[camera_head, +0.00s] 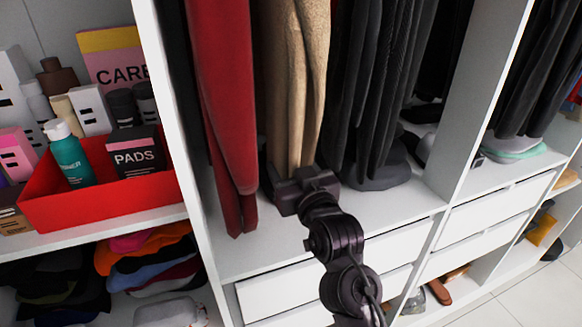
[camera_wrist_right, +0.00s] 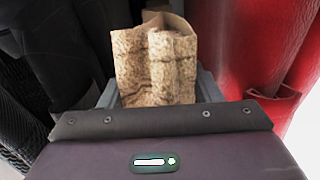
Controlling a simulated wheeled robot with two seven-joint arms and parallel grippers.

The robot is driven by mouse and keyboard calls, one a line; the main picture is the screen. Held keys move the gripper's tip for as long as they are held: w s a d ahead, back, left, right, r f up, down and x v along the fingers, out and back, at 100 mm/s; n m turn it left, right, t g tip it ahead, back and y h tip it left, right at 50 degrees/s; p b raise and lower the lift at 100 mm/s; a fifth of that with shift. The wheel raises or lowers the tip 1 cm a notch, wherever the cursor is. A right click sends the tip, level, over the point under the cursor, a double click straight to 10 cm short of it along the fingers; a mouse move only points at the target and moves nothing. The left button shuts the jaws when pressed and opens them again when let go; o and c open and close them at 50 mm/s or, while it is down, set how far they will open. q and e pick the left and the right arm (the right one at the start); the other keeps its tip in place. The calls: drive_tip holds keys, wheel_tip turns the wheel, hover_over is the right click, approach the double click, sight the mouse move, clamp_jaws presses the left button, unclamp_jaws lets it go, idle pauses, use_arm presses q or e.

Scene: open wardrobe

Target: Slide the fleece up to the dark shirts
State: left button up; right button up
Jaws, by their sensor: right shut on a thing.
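The tan fleece (camera_head: 294,80) hangs in the middle wardrobe section, between a red garment on its left and the dark shirts (camera_head: 378,85) on its right. In the head view the fleece is close to the dark shirts, with a narrow gap at most. My right gripper (camera_head: 303,178) is at the fleece's lower end and is shut on it. In the right wrist view the fleece (camera_wrist_right: 155,65) stands between the fingers, with the dark shirts at the left and red cloth at the right. The hanging rail and hangers are out of view. My left gripper is not in view.
The red garment (camera_head: 228,100) hangs near the left partition (camera_head: 172,110). A white partition (camera_head: 490,80) bounds the dark shirts' section on the right. White drawers (camera_head: 285,290) lie below. A red box (camera_head: 100,205) with bottles stands on the left shelf. Dark items lie beneath the shirts.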

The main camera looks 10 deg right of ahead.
drive_tip(key=c, duration=0.4)
drive_tip(key=shift+o, duration=0.2)
drive_tip(key=shift+w+d, duration=0.25)
drive_tip(key=shift+d, duration=0.7)
drive_tip(key=o, duration=1.4)
drive_tip(key=shift+c, duration=0.2)
drive_tip(key=shift+o, duration=0.7)
drive_tip(key=shift+a, duration=0.1)
drive_tip(key=shift+r, duration=0.1)
drive_tip(key=shift+s, duration=0.15)
drive_tip(key=shift+s+d+f+b, duration=0.2)
drive_tip(key=shift+s+b, duration=0.05)
drive_tip(key=shift+b, duration=0.15)
drive_tip(key=b+v, duration=0.2)
drive_tip(key=v, duration=0.5)
